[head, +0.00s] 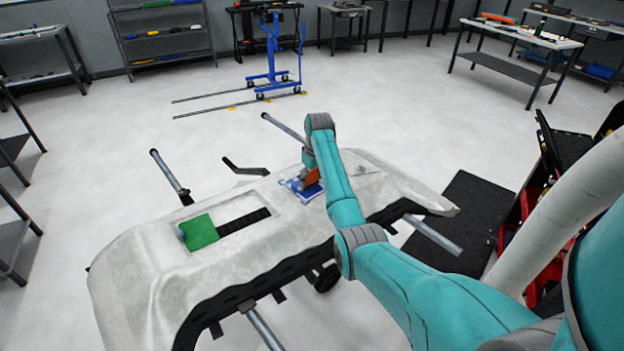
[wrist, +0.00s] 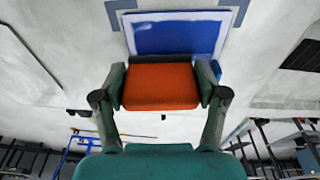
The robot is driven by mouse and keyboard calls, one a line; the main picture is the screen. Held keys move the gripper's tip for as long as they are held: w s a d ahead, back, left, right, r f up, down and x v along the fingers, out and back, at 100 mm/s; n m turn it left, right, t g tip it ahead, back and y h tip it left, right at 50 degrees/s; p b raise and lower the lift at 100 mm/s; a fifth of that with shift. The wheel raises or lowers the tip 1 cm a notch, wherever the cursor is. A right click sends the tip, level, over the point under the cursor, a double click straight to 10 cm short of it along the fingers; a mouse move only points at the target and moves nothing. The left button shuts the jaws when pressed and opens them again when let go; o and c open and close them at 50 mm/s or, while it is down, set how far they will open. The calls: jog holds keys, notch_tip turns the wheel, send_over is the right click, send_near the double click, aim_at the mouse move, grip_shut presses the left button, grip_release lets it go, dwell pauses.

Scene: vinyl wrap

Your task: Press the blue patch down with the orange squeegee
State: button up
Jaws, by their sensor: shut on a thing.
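The orange squeegee (wrist: 160,87) is held between the two fingers of my gripper (wrist: 160,92) in the wrist view. In the head view the squeegee (head: 311,178) shows as a small orange shape under the end of my arm. The blue patch (wrist: 178,38) lies on the pale panel just beyond the squeegee's dark edge, with a white border and grey-blue corner marks around it. In the head view the patch (head: 292,185) is partly hidden by my arm and the squeegee. I cannot tell whether the squeegee touches it.
The pale bumper-like panel (head: 130,262) rests on a stand with metal bars. A green item (head: 199,232) sits in its recess at left. A blue wheeled lift (head: 270,70) stands behind. A dark cart with red parts (head: 530,220) is at right. The floor between is open.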

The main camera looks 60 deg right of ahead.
aim_at(297, 175)
jog(key=shift+w+d, duration=0.25)
jog(key=shift+w, duration=0.8)
jog(key=shift+w, duration=0.1)
jog(key=shift+w+d, duration=0.3)
jog(key=shift+w, duration=0.6)
jog(key=shift+w+d, duration=0.15)
jog(key=shift+w, duration=0.4)
jog(key=shift+w+d, duration=0.15)
jog(key=shift+w, duration=0.4)
jog(key=shift+w+d, duration=0.15)
jog(key=shift+w, duration=0.4)
